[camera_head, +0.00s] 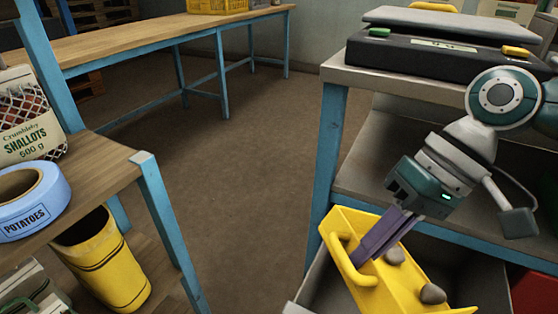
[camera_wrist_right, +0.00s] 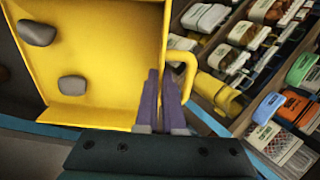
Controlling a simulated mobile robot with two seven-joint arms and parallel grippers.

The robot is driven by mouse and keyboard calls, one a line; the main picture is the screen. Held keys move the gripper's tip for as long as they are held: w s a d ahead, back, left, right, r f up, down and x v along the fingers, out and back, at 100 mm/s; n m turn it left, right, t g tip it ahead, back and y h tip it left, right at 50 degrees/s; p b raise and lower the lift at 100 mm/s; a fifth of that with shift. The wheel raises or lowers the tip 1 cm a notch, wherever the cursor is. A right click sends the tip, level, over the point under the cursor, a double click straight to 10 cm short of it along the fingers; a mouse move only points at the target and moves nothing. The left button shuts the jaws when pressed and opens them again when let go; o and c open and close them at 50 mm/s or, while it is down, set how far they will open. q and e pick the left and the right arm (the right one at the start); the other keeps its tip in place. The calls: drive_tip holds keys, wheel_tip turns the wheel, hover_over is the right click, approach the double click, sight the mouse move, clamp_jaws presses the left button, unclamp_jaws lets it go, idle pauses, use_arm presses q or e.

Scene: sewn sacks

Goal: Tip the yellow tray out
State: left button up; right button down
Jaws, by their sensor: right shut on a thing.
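The yellow tray (camera_head: 408,283) is at the lower right of the head view, tilted, above a grey open bin (camera_head: 322,285). Two grey stones (camera_head: 433,294) lie in it; they also show in the wrist view (camera_wrist_right: 37,32). My right gripper (camera_head: 366,254) is shut on the tray at its handle end, its purple fingers beside the handle (camera_head: 345,250). In the wrist view the right gripper (camera_wrist_right: 162,80) is at the tray's edge; exactly how the fingers sit on wall or handle is unclear. The tray's lower end is cut off by the frame. My left gripper is not in view.
A blue-legged shelf unit (camera_head: 328,130) with a black scale (camera_head: 440,55) stands behind the tray. A wooden table at left holds a shallots sack (camera_head: 30,125) and a blue potatoes roll (camera_head: 30,208). A yellow bucket (camera_head: 105,265) stands under it. The floor between is clear.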

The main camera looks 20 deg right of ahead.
drive_tip(key=d+r+y+b, duration=0.4)
drive_tip(key=d+b, duration=0.1)
drive_tip(key=d, duration=0.1)
drive_tip(key=shift+s+d+y, duration=0.25)
drive_tip(key=shift+s+y, duration=0.05)
drive_tip(key=shift+r, duration=0.1)
drive_tip(key=shift+t, duration=0.3)
